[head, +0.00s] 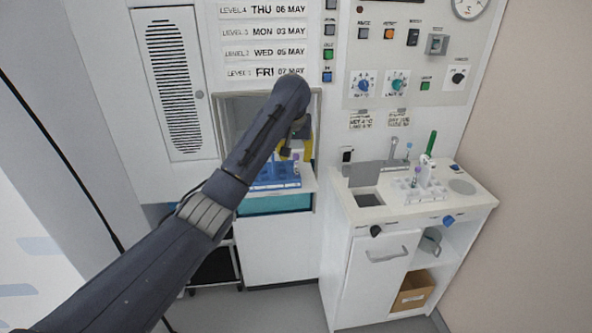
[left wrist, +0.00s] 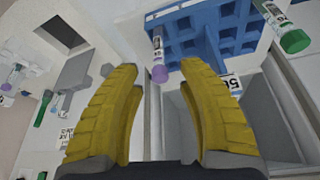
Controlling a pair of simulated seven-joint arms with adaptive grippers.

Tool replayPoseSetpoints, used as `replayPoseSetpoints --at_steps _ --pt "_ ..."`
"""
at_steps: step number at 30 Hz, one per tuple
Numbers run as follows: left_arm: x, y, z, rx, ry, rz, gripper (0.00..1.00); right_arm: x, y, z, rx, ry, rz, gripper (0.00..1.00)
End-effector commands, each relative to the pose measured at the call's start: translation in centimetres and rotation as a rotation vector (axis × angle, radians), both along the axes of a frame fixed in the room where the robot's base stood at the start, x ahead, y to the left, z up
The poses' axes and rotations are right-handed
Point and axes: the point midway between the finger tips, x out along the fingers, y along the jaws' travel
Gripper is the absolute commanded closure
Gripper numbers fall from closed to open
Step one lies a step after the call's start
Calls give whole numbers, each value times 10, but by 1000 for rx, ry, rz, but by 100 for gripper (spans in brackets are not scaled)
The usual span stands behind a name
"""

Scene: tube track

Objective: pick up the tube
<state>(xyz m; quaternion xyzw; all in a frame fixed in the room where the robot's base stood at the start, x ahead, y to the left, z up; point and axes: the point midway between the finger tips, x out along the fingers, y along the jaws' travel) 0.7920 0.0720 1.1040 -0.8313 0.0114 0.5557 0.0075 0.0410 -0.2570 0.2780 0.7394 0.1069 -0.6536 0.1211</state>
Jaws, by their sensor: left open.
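My left gripper (head: 297,140) is at the wall opening in the head view, partly hidden behind my forearm. In the left wrist view its yellow fingers (left wrist: 157,68) are apart with nothing gripped. A purple-capped tube (left wrist: 158,58) stands at the edge of the blue rack (left wrist: 207,28), its cap in line with the gap between the fingertips; I cannot tell the depth between them. A green-capped tube (left wrist: 290,36) with a label is at the rack's right side. The blue rack (head: 272,182) also shows in the head view. The frames do not show which tube the task means.
A white counter (head: 470,207) at the right has a sink (head: 368,199) and a white rack (head: 408,193) with several tubes. Controls and knobs cover the wall panel above. The opening's frame (head: 318,115) closely surrounds the gripper.

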Motion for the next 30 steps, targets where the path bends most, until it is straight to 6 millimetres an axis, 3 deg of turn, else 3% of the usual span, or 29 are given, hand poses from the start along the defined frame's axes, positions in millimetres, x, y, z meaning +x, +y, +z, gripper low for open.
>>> replayPoseSetpoints --at_steps 8,21,30 --pt "4 0 -11 1 0 -1 61 0 0 0 0 0 0 66" --pt "18 0 -55 1 1 1 61 0 0 0 0 0 0 66" --pt "19 0 -59 0 0 -1 61 0 0 0 0 0 0 66"
